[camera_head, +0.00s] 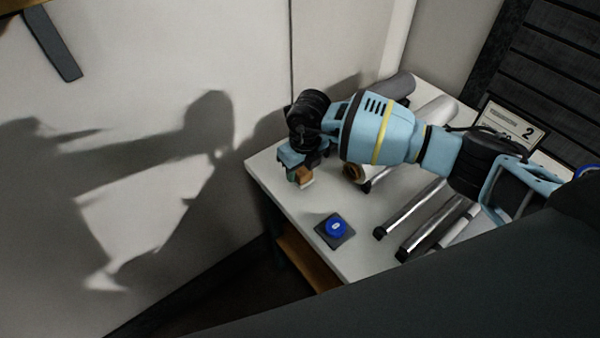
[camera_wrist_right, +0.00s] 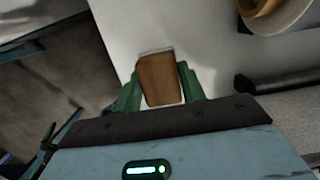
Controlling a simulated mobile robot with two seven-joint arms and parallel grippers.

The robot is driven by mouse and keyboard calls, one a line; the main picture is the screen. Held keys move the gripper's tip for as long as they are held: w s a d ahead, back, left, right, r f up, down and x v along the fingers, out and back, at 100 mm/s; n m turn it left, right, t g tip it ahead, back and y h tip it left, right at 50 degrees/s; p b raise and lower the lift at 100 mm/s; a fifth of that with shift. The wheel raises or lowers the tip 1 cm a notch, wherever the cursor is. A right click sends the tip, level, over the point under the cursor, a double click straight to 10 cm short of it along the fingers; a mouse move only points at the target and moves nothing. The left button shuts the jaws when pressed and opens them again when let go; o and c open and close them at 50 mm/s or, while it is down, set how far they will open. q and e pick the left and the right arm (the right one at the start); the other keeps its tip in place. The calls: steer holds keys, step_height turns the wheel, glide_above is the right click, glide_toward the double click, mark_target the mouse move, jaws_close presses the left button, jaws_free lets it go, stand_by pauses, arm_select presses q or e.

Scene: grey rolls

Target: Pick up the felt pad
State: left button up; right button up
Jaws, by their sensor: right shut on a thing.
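A small brown block with a pale grey end, which I take to be the felt pad (camera_head: 305,177), is at the far left of the white table. My right gripper (camera_head: 298,170) is shut on it from above. In the right wrist view the pad (camera_wrist_right: 160,80) sits between the two green fingers of the gripper (camera_wrist_right: 160,86), its pale end pointing away. I cannot tell whether the pad touches the table. My left gripper is not in view.
The white table (camera_head: 285,205) holds a dark square with a blue disc (camera_head: 336,228) at its front. Grey and white rolls (camera_head: 397,87) and shiny tubes (camera_head: 410,207) lie to the right, partly under my arm. A sign marked 2 (camera_head: 512,126) stands behind. A wall is left.

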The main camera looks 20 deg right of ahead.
steer(key=s+a+r, duration=0.1)
steer(key=s+a, duration=0.2)
steer(key=s, duration=0.4)
steer(key=s+a+r, duration=0.1)
steer(key=s+a, duration=0.3)
steer(key=s, duration=0.3)
steer(key=shift+a+r+p, duration=0.2)
steer(key=shift+r+p, duration=0.1)
steer(key=shift+p, duration=0.1)
steer(key=shift+s, duration=0.1)
